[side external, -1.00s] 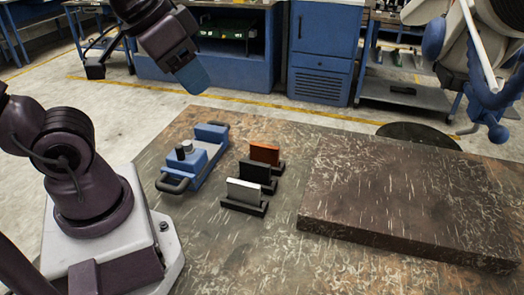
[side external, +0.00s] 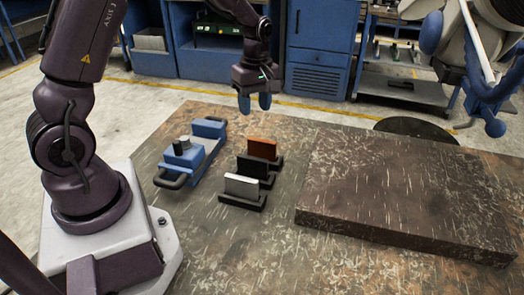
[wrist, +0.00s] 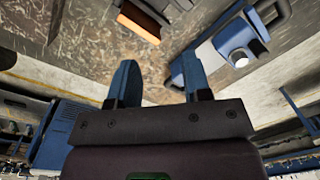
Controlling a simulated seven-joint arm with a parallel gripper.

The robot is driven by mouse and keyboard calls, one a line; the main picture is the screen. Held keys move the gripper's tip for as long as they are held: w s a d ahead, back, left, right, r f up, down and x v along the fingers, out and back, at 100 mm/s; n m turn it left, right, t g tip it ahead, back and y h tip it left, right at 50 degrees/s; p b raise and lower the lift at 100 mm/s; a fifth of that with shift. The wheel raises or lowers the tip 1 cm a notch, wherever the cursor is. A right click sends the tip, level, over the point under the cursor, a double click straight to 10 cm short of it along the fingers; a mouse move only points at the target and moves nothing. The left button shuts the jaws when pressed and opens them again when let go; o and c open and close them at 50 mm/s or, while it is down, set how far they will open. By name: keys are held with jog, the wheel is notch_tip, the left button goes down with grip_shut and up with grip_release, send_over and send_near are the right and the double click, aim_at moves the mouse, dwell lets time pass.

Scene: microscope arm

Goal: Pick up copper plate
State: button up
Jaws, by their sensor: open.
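The copper plate (side external: 262,148) is an orange-brown upright plate in a black holder, the rearmost of three holders on the table in the side view. In the wrist view the copper plate (wrist: 138,22) shows at the top, left of centre, beyond the fingertips. My gripper (side external: 254,104) has blue fingers and hangs above the table's back edge, behind and above the copper plate, not touching it. In the wrist view my gripper (wrist: 158,78) has its two fingers apart with nothing between them.
A black plate (side external: 253,167) and a silver plate (side external: 241,187) stand in holders in front of the copper plate. A blue device (side external: 193,155) with handles lies to their left. A thick dark slab (side external: 400,195) lies to their right. The table's front area is clear.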

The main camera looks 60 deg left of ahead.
aim_at(262, 140)
jog(key=w+f+n, duration=0.1)
jog(key=f+n, duration=0.1)
jog(key=f, duration=0.2)
jog(key=w+a+f+n, duration=0.1)
jog(key=f+n, duration=0.2)
jog(key=f, duration=0.2)
jog(key=f+n, duration=0.3)
jog(key=f, duration=0.1)
jog(key=shift+w+a+f+t, duration=0.15)
jog(key=shift+w+a+t, duration=0.15)
jog(key=shift+w+a, duration=0.1)
jog(key=shift+c, duration=0.4)
grip_shut()
